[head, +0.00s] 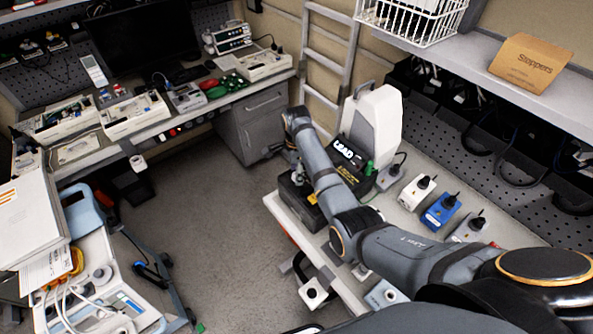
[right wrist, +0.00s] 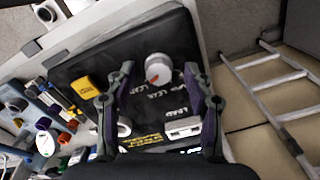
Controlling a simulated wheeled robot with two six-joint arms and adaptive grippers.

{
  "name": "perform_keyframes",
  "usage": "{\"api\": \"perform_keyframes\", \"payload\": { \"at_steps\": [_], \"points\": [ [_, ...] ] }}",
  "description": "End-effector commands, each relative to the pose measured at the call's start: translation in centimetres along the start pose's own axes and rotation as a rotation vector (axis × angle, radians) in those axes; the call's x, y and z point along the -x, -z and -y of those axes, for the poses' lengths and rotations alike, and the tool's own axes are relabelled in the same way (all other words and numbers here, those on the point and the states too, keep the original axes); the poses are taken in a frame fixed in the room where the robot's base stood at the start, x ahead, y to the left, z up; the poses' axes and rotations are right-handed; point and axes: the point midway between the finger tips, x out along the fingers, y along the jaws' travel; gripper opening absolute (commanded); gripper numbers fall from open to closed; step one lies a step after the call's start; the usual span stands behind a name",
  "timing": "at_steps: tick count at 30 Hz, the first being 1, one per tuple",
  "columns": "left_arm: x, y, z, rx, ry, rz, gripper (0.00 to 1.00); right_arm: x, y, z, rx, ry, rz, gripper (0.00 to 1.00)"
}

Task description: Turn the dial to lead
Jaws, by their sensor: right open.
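The dial (right wrist: 158,68) is a pale round knob with a red mark, set on a black panel (right wrist: 85,62). My left gripper is not in view.
A white device (head: 375,118) stands behind the sign. White and blue boxes (head: 440,210) with plugs line the bench to the right. A yellow piece (right wrist: 84,87) is on the panel left of the gripper.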

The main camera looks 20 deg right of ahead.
Motion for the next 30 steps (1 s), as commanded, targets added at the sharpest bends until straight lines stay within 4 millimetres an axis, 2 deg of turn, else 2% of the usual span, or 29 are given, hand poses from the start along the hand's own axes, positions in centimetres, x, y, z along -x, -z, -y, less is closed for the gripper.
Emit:
{"api": "perform_keyframes", "payload": {
  "at_steps": [4, 12, 15, 30],
  "points": [
    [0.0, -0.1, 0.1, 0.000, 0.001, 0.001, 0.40, 1.6, 0.0, 0.1, 0.000, 0.004, 0.001, 0.53],
    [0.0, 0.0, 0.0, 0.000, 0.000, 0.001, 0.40, 6.4, 0.0, 0.1, 0.000, 0.003, 0.000, 0.53],
    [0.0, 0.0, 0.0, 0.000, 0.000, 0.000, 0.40, 7.3, 0.0, 0.1, 0.000, 0.003, 0.000, 0.53],
    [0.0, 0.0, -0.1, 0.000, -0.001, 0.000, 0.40, 7.5, 0.0, 0.1, 0.000, 0.001, 0.000, 0.53]
  ]
}}
